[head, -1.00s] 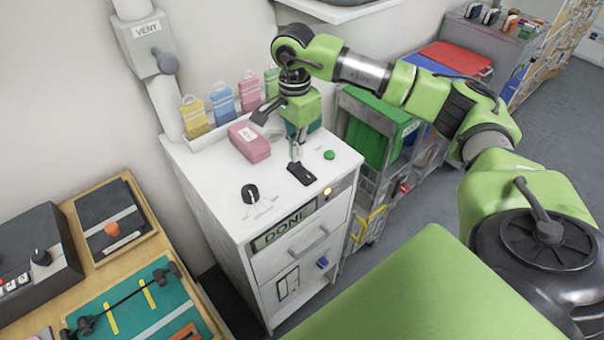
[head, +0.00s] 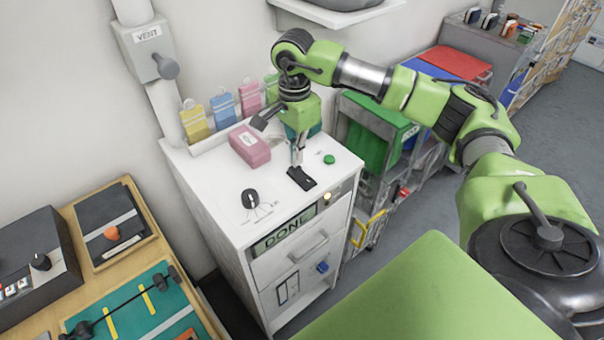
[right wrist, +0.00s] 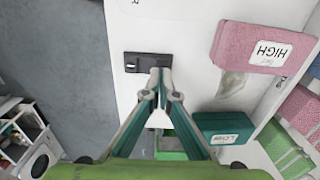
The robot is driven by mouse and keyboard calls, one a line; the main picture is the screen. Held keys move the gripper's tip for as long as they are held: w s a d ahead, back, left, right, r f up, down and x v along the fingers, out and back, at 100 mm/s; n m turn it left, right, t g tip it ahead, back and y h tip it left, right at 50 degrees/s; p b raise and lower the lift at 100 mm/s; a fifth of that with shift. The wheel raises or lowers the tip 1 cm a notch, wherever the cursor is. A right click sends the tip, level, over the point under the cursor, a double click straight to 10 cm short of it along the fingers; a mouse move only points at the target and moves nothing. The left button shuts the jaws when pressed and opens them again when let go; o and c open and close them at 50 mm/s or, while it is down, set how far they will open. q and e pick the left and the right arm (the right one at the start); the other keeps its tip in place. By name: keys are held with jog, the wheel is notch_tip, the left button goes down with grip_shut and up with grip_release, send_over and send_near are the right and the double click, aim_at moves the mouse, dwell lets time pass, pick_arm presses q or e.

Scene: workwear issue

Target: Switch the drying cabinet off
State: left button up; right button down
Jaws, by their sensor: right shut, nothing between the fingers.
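The drying cabinet (head: 215,205) is a white unit with a display (head: 284,231) reading "DONE" on its front. A yellowish lamp (head: 327,197) shows at the display's right end. On its top are a black dial (head: 250,198), a black switch (head: 301,179) and a green button (head: 329,159). My right gripper (head: 297,162) points down at the black switch, shut and empty. In the right wrist view its fingertips (right wrist: 160,75) are at the edge of the switch (right wrist: 148,63); whether they touch it I cannot tell. My left gripper is out of view.
A pink block (head: 250,147), labelled "HIGH" in the right wrist view, and a teal block (right wrist: 222,128) labelled "LOW" lie near the gripper. Coloured tags (head: 222,107) stand behind. A vent box (head: 148,52) is on the wall. A wooden bench (head: 150,252) is at left.

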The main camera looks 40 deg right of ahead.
aim_at(296, 169)
jog(key=shift+f+b, duration=0.9)
jog(key=shift+f, duration=0.3)
dwell(0.7)
jog(key=shift+r, duration=0.1)
jog(key=shift+r+p, duration=2.2)
jog(key=shift+r, duration=1.3)
jog(key=shift+s+f, duration=0.1)
jog(key=shift+f, duration=0.05)
